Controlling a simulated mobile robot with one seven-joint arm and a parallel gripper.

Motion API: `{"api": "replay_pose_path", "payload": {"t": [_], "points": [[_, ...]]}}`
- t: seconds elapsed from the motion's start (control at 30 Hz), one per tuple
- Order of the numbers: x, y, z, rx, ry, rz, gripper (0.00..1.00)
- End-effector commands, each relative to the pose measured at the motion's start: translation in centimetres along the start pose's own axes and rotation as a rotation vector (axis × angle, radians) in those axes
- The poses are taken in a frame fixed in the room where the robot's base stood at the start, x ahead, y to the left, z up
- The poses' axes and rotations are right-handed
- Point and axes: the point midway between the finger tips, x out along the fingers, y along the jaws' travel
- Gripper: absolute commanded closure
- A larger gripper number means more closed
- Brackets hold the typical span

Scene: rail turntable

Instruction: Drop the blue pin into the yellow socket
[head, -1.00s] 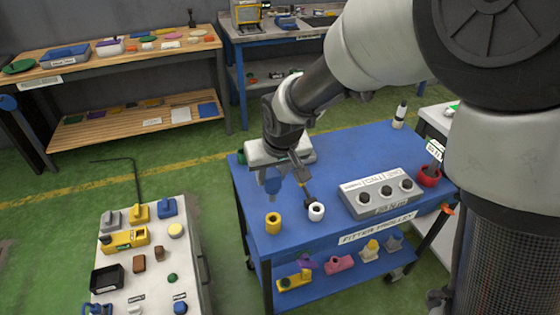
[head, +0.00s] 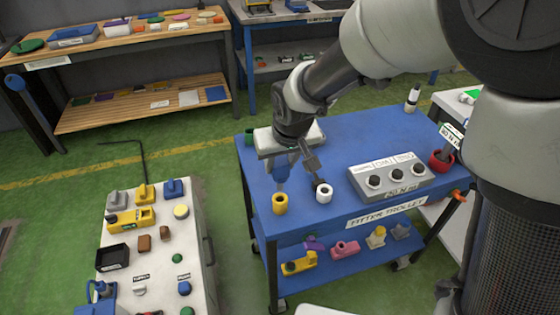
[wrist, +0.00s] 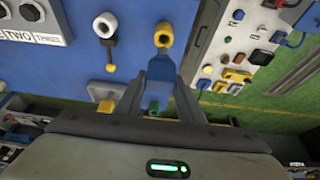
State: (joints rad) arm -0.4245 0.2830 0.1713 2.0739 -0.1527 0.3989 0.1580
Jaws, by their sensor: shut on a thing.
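My gripper (head: 295,162) is over the near left part of the blue trolley top, shut on the blue pin (head: 281,173). The pin hangs upright, its lower end close above the yellow socket (head: 280,203) in the head view. In the wrist view the blue pin (wrist: 159,72) is between the two grey fingers, and the yellow socket (wrist: 164,36) shows just past its far end, with its dark hole visible. The exact gap between pin and socket is hard to judge.
A white socket (head: 324,193) stands just right of the yellow one, with a dark-headed tool at it. A grey block with several holes (head: 392,177) and a red cup (head: 442,159) are further right. A white bench (head: 190,225) with small parts stands left of the trolley.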

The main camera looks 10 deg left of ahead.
Motion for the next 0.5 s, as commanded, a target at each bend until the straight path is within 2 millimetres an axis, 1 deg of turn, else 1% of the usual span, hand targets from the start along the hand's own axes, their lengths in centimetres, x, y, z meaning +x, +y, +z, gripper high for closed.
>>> {"api": "replay_pose_path", "payload": {"t": [0.03,0.2,0.33,0.5], "points": [[0.9,0.0,0.4,0.000,0.001,0.000,0.93],[2.1,0.0,0.8,0.000,0.001,0.000,0.93],[2.4,0.0,1.0,0.000,0.001,0.000,0.93],[2.4,0.0,1.0,0.000,0.001,0.000,0.93]]}}
